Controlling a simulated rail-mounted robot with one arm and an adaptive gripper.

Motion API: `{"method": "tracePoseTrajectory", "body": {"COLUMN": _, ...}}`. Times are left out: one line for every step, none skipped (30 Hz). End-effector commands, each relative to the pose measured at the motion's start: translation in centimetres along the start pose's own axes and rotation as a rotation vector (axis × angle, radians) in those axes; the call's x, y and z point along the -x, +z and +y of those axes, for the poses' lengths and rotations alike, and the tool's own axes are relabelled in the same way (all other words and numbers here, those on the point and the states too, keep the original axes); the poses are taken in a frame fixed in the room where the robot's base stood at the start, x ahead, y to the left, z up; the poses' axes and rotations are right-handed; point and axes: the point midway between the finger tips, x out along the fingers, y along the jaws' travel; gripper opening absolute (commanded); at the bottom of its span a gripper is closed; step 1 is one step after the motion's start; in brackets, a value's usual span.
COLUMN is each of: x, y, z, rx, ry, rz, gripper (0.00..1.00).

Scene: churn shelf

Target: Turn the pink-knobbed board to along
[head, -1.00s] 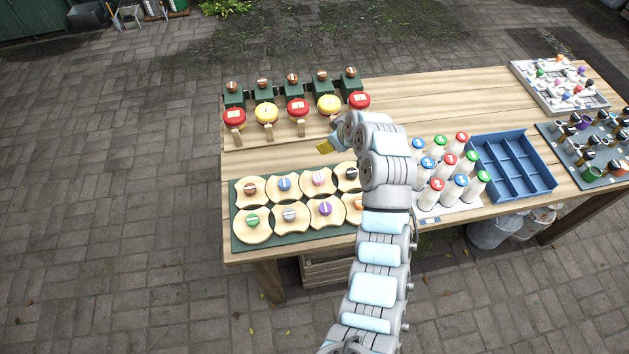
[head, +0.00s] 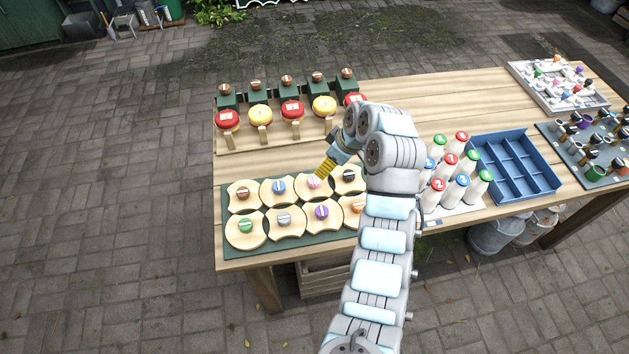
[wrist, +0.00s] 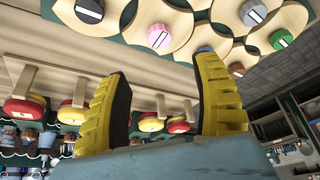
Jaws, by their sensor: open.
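The pink-knobbed board (head: 306,193) lies in the back row of pale boards on the green mat (head: 289,247), third from the left. Its pink knob (head: 314,182) carries a white bar and is partly covered by my gripper in the head view. My gripper (head: 321,173) has yellow fingers and hangs just above and behind that knob. In the wrist view my gripper (wrist: 162,67) is open and empty. The pink knob (wrist: 160,37) shows beyond the fingertips, roughly midway between them, with its bar slanted. Contact is not visible.
Boards with blue (head: 279,186) and black (head: 349,175) knobs flank it closely; a purple-knobbed board (head: 321,212) lies in front. Red and yellow round pieces (head: 291,110) stand behind. Several white bottles (head: 441,196) and a blue divided tray (head: 513,165) are to the right.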

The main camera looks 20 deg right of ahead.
Motion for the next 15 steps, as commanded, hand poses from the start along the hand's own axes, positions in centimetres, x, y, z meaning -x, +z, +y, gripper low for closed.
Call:
{"method": "tracePoseTrajectory", "body": {"x": -1.0, "y": 0.1, "z": -0.2, "rx": 0.000, "ry": -0.005, "rz": -0.003, "gripper": 0.65}}
{"method": "tracePoseTrajectory", "body": {"x": -1.5, "y": 0.0, "z": -0.2, "rx": 0.001, "ry": -0.004, "rz": -0.002, "gripper": 0.65}}
{"method": "tracePoseTrajectory", "body": {"x": -2.2, "y": -0.1, "z": -0.1, "rx": 0.001, "ry": -0.002, "rz": -0.001, "gripper": 0.65}}
{"method": "tracePoseTrajectory", "body": {"x": -2.7, "y": -0.1, "z": -0.1, "rx": 0.001, "ry": -0.001, "rz": -0.001, "gripper": 0.65}}
{"method": "tracePoseTrajectory", "body": {"x": -3.2, "y": -0.1, "z": -0.1, "rx": 0.001, "ry": -0.002, "rz": -0.001, "gripper": 0.65}}
{"method": "tracePoseTrajectory", "body": {"x": -4.0, "y": 0.0, "z": -0.2, "rx": 0.001, "ry": -0.004, "rz": -0.003, "gripper": 0.65}}
{"method": "tracePoseTrajectory", "body": {"x": -4.5, "y": 0.0, "z": -0.2, "rx": 0.001, "ry": -0.005, "rz": -0.002, "gripper": 0.65}}
{"method": "tracePoseTrajectory", "body": {"x": -5.0, "y": 0.0, "z": -0.1, "rx": 0.000, "ry": -0.004, "rz": -0.002, "gripper": 0.65}}
{"method": "tracePoseTrajectory", "body": {"x": -5.6, "y": 0.0, "z": -0.1, "rx": 0.000, "ry": -0.002, "rz": -0.001, "gripper": 0.65}}
{"method": "tracePoseTrajectory", "body": {"x": -6.1, "y": -0.1, "z": -0.1, "rx": 0.000, "ry": -0.001, "rz": -0.001, "gripper": 0.65}}
{"method": "tracePoseTrajectory", "body": {"x": -6.6, "y": -0.1, "z": -0.1, "rx": 0.001, "ry": -0.001, "rz": -0.001, "gripper": 0.65}}
{"method": "tracePoseTrajectory", "body": {"x": -7.2, "y": -0.1, "z": -0.1, "rx": 0.002, "ry": -0.002, "rz": -0.002, "gripper": 0.65}}
{"method": "tracePoseTrajectory", "body": {"x": -7.6, "y": -0.1, "z": -0.1, "rx": 0.001, "ry": -0.003, "rz": -0.001, "gripper": 0.65}}
{"method": "tracePoseTrajectory", "body": {"x": -8.0, "y": -0.1, "z": -0.1, "rx": 0.000, "ry": -0.002, "rz": 0.000, "gripper": 0.65}}
{"method": "tracePoseTrajectory", "body": {"x": -8.6, "y": -0.1, "z": 0.0, "rx": -0.001, "ry": -0.001, "rz": 0.000, "gripper": 0.65}}
